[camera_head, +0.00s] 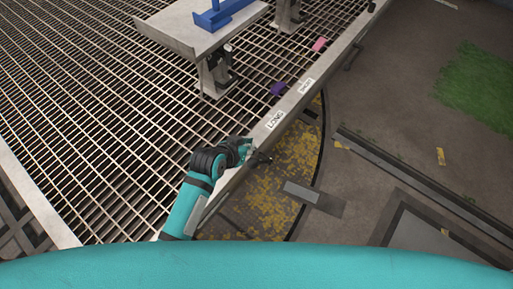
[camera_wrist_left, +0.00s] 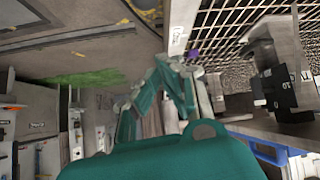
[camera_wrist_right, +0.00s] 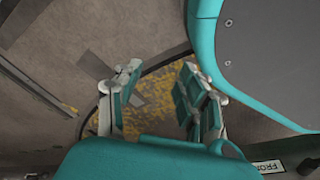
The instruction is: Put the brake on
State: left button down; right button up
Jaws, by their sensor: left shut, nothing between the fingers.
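No part is clearly marked as the brake. A purple piece (camera_head: 279,89) and a pink piece (camera_head: 320,44) show beside the pale beam (camera_head: 335,58), near labels that read LONG (camera_head: 275,120) and apparently SHORT (camera_head: 306,86). My left gripper (camera_head: 262,158) is at the near part of the beam, below the LONG label and apart from the purple piece. Its fingers meet, with nothing between them, in the left wrist view (camera_wrist_left: 163,62); the purple piece (camera_wrist_left: 193,53) shows just beyond them. My right gripper (camera_wrist_right: 160,68) is open and empty above yellow-flecked ground. It is out of the head view.
A metal grating (camera_head: 110,120) fills the left side. A grey table (camera_head: 190,30) with a blue bracket (camera_head: 222,14) stands on it. A rail (camera_head: 410,180) crosses the ground at right. A dark box with a white label (camera_wrist_left: 282,90) shows in the left wrist view.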

aim_at(256, 160)
pick_arm(q)
jog(key=shift+s+r, duration=0.15)
pick_arm(e)
jog(key=shift+s+r, duration=0.1)
pick_arm(q)
jog(key=w+d+f+b, duration=0.1)
jog(key=f, duration=0.1)
jog(key=w+d+f+b, duration=0.1)
jog(key=f, duration=0.2)
jog(key=w+f+b, duration=0.1)
jog(key=w+f, duration=0.1)
jog(key=f, duration=0.1)
jog(key=shift+w+d+f+b, duration=0.1)
jog(key=shift+d+f+b, duration=0.1)
jog(key=shift+d+b, duration=0.15)
jog(key=shift+s+a+f, duration=0.15)
jog(key=shift+s+a, duration=0.05)
jog(key=shift+s, duration=0.3)
pick_arm(e)
jog(key=w+r+t, duration=0.1)
jog(key=w+r, duration=0.5)
jog(key=r, duration=0.4)
jog(key=shift+w+a+r, duration=0.15)
jog(key=shift+a+r, duration=0.15)
jog(key=shift+a, duration=0.15)
pick_arm(q)
jog(key=shift+s+f, duration=0.1)
